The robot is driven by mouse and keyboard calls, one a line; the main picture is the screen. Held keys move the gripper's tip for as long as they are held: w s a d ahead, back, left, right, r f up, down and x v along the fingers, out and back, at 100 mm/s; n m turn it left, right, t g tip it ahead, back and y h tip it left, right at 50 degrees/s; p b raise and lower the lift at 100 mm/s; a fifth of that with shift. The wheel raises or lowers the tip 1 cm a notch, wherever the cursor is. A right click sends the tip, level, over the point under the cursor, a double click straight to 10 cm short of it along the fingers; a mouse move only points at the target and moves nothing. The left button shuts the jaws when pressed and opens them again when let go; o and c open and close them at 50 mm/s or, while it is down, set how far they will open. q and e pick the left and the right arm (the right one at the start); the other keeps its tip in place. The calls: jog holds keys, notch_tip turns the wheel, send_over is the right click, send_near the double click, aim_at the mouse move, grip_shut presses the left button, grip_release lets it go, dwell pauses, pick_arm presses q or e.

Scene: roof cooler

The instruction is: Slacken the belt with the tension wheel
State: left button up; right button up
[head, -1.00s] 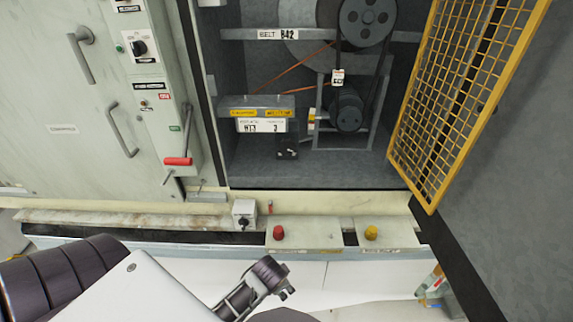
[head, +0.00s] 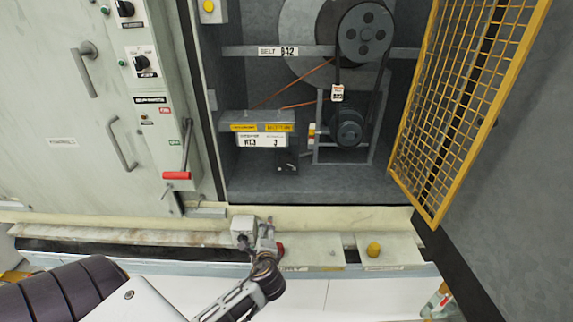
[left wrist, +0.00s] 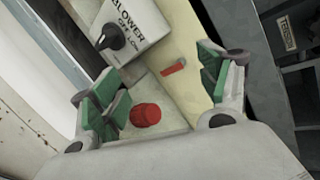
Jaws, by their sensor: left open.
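A dark belt (head: 383,88) runs between a large upper pulley (head: 365,32) and a smaller lower pulley (head: 347,128) inside the open cabinet. A small yellow and red part (head: 311,131) sits left of the lower pulley; I cannot tell whether it is the tension wheel. My left gripper (head: 262,232) is outside the cabinet, low in front of the sill, well below and left of the belt. In the left wrist view my left gripper (left wrist: 164,88) is open and empty, its green-padded fingers apart. A red button (left wrist: 146,115) shows between them, partly hidden in the head view. My right gripper is not in view.
A blower switch box (left wrist: 127,30) stands beside my left gripper on the sill. A yellow button (head: 373,250) is to the right. A yellow mesh door (head: 460,110) stands open at right. A labelled box (head: 262,130) occupies the cabinet's lower left.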

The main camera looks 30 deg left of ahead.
pick_arm(q)
jog(key=w+d+r+m+t, duration=0.1)
jog(key=w+r+m+t, duration=0.3)
jog(key=m, duration=0.7)
jog(key=w+r+m+t, duration=0.5)
jog(key=r+m+t, duration=0.2)
jog(key=m, duration=0.4)
jog(key=shift+d+r+m, duration=0.3)
jog(key=shift+d+r, duration=0.05)
jog(key=shift+r, duration=0.55)
jog(key=shift+w, duration=0.2)
